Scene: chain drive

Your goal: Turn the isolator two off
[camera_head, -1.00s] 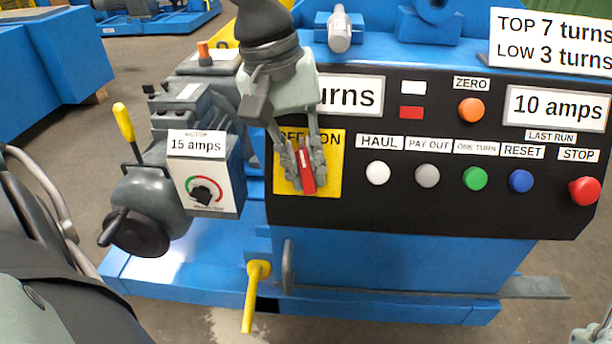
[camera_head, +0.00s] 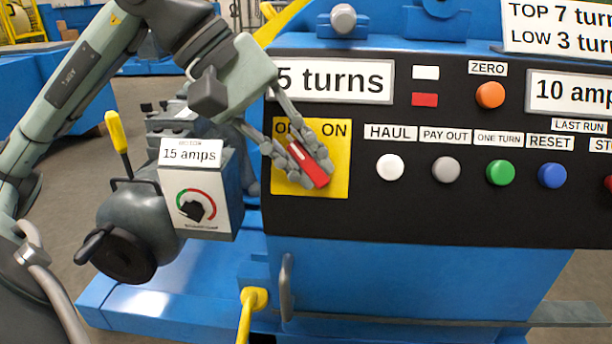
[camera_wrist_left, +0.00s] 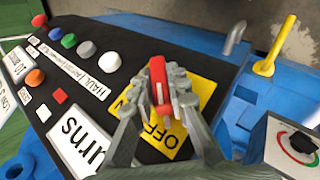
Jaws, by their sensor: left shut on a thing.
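The isolator is a red handle (camera_head: 311,170) with a white mark, on a yellow plate (camera_head: 337,182) lettered OFF and ON at the left end of the black panel. The handle is tilted, its upper end leaning left toward the OFF side. My left gripper (camera_head: 303,165) reaches down from above and is shut on the handle, with a finger on each side. The left wrist view shows the red handle (camera_wrist_left: 158,80) between the fingertips (camera_wrist_left: 161,104), with OFF readable on the plate. The gripper partly covers the plate's lettering. My right gripper is not in view.
Right of the isolator are several buttons, the nearest a white HAUL button (camera_head: 390,167). A motor box (camera_head: 200,195) reading 15 amps stands to the left, with a yellow-handled lever (camera_head: 116,131) beyond it. A yellow handle (camera_head: 250,305) sticks out below.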

